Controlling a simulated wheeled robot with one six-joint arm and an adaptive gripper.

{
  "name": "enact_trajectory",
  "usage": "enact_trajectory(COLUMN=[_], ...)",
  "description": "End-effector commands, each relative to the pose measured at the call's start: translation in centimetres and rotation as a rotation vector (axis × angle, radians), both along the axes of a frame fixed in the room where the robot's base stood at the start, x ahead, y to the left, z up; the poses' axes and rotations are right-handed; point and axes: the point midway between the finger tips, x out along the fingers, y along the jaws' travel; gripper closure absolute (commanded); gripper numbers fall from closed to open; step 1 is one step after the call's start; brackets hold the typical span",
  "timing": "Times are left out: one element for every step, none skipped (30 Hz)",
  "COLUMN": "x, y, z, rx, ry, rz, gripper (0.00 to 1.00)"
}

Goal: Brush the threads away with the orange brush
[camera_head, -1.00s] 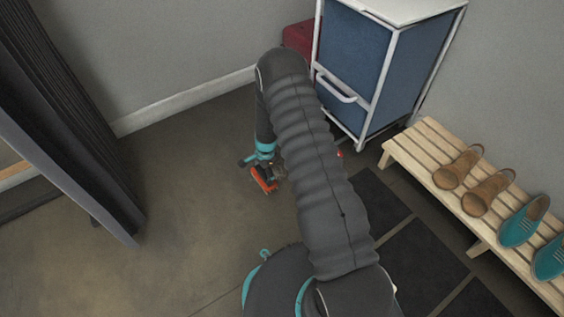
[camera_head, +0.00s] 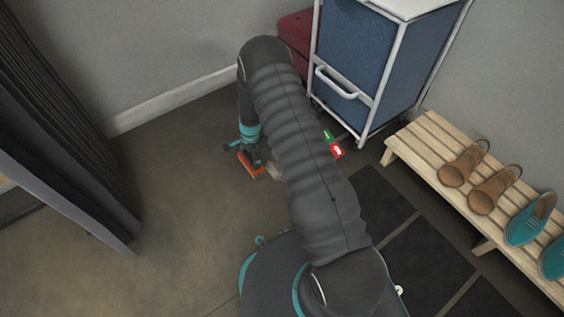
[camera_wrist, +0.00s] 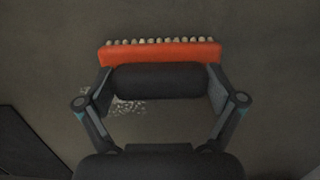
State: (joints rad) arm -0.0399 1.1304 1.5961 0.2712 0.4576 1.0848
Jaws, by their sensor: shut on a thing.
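The orange brush (camera_head: 247,164) is in my gripper (camera_head: 254,157), low over the floor left of my arm. In the wrist view the brush (camera_wrist: 160,52) lies crosswise, with a row of pale bristle tufts along its far edge. My gripper (camera_wrist: 160,80) is shut on it, with a finger on each side of a dark, rounded bar. A pale, speckled patch, likely the threads (camera_wrist: 128,106), lies on the floor behind the brush, partly hidden by the gripper. In the head view a pale patch (camera_head: 273,171) shows beside the brush, partly covered by my arm.
A blue hamper (camera_head: 360,55) on a white frame and a dark red box (camera_head: 297,32) stand at the back. A small green thing (camera_head: 328,136) and a red one (camera_head: 336,151) lie right of my arm. A shoe bench (camera_head: 430,150) is right, a dark curtain (camera_head: 60,120) left.

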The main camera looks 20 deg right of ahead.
Motion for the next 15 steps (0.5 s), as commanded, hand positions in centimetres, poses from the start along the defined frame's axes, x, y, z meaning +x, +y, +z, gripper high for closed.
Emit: enact_trajectory(x=[0.1,0.2,0.3,0.3,0.3,0.4,0.4,0.4,0.4,0.2,0.2,0.2,0.2,0.2,0.2], y=[0.1,0.2,0.2,0.2,0.2,0.1,0.1,0.1,0.1,0.1,0.1,0.1,0.1,0.0,0.0], z=[-0.1,-0.1,-0.1,0.5,0.6,1.8,2.6,3.2,4.2,4.1,4.3,4.7,4.9,5.2,5.6], rx=[0.000,0.000,0.000,0.000,0.000,0.000,0.000,0.000,0.000,-0.001,-0.001,-0.001,-0.001,-0.001,-0.001], ry=[-0.001,-0.001,-0.001,-0.001,0.000,-0.004,-0.005,-0.004,-0.004,-0.001,-0.001,-0.001,-0.001,-0.001,-0.001], rz=[0.000,0.000,-0.001,-0.002,-0.002,-0.002,-0.003,-0.002,-0.002,-0.003,-0.003,-0.003,-0.003,-0.003,-0.003], gripper=[0.63,0.63,0.63,0.63,0.63,0.63,0.63,0.63,0.63,0.63,0.63,0.63,0.63,0.63,0.63])
